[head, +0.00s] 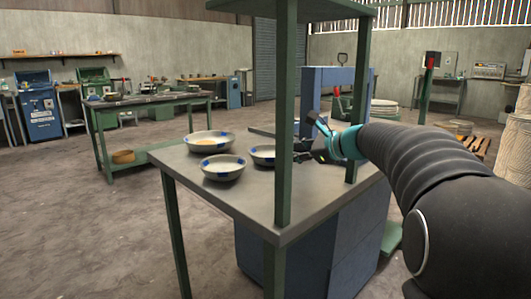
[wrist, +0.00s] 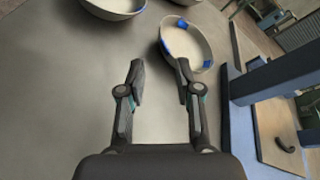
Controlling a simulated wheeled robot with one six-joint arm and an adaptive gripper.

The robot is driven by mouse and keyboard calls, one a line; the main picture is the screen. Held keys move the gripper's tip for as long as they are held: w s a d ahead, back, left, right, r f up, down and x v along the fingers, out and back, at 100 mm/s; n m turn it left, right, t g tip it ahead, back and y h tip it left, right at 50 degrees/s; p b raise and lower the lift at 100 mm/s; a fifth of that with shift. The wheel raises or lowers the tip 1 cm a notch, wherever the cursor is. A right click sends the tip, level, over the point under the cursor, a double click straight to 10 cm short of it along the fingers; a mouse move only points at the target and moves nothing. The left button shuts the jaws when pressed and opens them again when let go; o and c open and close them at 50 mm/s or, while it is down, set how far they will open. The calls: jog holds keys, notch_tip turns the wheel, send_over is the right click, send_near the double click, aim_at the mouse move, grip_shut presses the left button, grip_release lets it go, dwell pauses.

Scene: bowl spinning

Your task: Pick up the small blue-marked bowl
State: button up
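Three pale bowls with blue marks stand on the grey table. The smallest-looking bowl (head: 262,154) is partly hidden by the green post in the head view. The bowl closest to my gripper in the wrist view (wrist: 187,48) has blue patches on its rim and appears to be this one.
A green post (head: 286,110) rises from the table's front corner, between the head camera and the bowls. A blue frame (wrist: 265,80) stands right of my gripper. The table's left and front parts (head: 245,205) are clear.

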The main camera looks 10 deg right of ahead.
jog(key=x, duration=0.9)
jog(key=shift+w+d+r, duration=0.1)
jog(key=shift+w, duration=0.1)
jog(key=shift+w+a+f, duration=0.25)
jog(key=shift+w+f, duration=0.2)
jog(key=shift+w, duration=0.1)
jog(key=x, duration=0.4)
jog(key=shift+d+f+p, duration=0.15)
jog(key=shift+f+p, duration=0.1)
jog(key=shift+p, duration=0.15)
grip_shut()
